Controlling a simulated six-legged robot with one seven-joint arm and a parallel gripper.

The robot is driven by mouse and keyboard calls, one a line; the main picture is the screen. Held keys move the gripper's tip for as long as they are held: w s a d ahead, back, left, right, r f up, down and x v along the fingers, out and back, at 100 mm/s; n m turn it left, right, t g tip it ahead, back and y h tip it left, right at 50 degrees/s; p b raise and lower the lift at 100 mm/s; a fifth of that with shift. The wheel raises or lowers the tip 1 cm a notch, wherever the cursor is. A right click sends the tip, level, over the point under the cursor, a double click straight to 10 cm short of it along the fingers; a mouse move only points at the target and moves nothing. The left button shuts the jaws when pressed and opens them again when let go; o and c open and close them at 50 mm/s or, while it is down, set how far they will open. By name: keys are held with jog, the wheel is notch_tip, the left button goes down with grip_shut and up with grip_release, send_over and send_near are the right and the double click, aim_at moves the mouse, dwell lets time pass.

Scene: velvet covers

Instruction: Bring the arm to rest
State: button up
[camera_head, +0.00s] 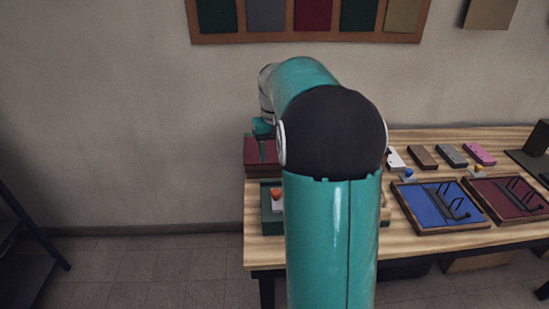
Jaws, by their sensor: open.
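My teal arm rises through the middle of the head view, and its dark rounded joint hides much of the table's left part. The arm bends forward over the left end of the wooden table (410,255). My gripper (262,150) shows small to the left of the dark joint, pointing down over a dark red tray (257,168). It is open, with nothing seen between its fingers. I cannot tell its exact height above the tray.
A green box with an orange knob (275,194) stands near the table's left front. To the right lie a blue tray (422,229), a dark red tray (490,220) and several small blocks (452,155). A swatch board (337,37) hangs on the wall. The floor at left is mostly clear.

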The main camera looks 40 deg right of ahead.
dwell(0.4)
jog(key=s+a+r+n+t, duration=0.1)
jog(key=s+a+r, duration=0.2)
jog(key=a, duration=0.5)
jog(key=s+a+r+n+t, duration=0.1)
jog(key=s+a+r, duration=0.25)
jog(key=a, duration=0.45)
jog(key=s+a+f+n+t, duration=0.2)
jog(key=s+a+f+t, duration=0.1)
jog(key=s+a, duration=0.8)
jog(key=shift+s+a+n+t, duration=0.3)
jog(key=shift+s, duration=0.8)
